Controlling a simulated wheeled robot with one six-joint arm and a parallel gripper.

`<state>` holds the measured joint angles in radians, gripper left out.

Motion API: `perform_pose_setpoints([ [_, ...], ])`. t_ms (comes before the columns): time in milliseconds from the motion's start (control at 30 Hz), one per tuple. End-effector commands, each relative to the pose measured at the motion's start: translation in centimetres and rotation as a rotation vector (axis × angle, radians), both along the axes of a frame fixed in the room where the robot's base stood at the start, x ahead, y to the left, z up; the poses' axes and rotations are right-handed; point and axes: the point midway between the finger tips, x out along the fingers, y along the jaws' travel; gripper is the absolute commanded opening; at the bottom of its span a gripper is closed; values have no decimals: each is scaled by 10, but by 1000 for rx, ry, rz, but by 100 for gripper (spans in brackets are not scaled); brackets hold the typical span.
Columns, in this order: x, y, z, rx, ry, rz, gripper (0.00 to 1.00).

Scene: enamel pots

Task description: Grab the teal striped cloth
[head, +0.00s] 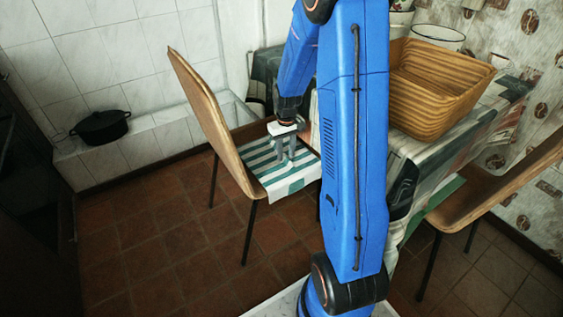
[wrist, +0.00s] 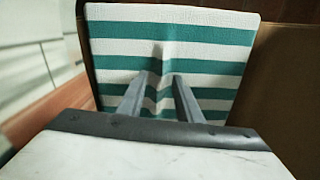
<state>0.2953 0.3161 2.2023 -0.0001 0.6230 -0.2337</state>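The teal and white striped cloth (head: 290,180) lies over the seat of a wooden chair, with its near edge hanging over the front. It fills the middle of the wrist view (wrist: 215,50), with a slight crease and a dark shadow near its centre. My gripper (head: 286,163) points down at the cloth's middle. Its two fingers (wrist: 160,80) stand apart, with cloth visible between them. Whether the fingertips touch the cloth cannot be told.
The chair's tall wooden back (head: 212,120) rises just left of my gripper. A table with a wicker basket (head: 435,85) stands at the right, partly behind my blue arm. A black pot (head: 101,126) sits on a tiled ledge at the left. The tiled floor at the front left is clear.

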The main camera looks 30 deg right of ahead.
Motion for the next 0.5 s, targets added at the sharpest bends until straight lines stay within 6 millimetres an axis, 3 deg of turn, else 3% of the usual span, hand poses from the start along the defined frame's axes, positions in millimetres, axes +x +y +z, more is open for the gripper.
perform_pose_setpoints([
  [233, 0, 0, -2, 0, 0, 0, 32],
  [367, 0, 0, -1, 0, 0, 0, 3],
  [500, 0, 0, -1, 0, 0, 0, 0],
])
